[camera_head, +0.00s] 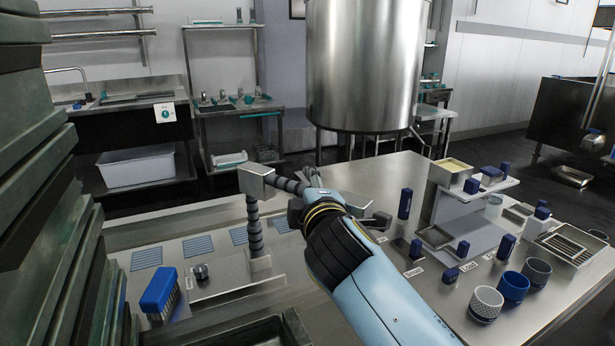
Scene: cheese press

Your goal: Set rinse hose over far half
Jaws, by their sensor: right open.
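The rinse hose (255,232) is a dark ribbed hose. It rises upright from a light base on the steel table, and a grey bracket (256,181) sits at its top. A short ribbed section (289,185) runs from the bracket toward my right gripper (312,183). My right arm comes in from the lower right, and the gripper is open beside the end of that section. I cannot tell whether they touch, as the gripper body hides part of the fingers. My left gripper is out of view.
A blue brush (160,292) and a small dark knob (201,272) are at the left of the table. Several blue blocks, cups (485,304) and a raised shelf (470,190) crowd the right. A large steel vat (366,65) stands behind. Blue-grey slotted patches (198,246) lie left of the hose.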

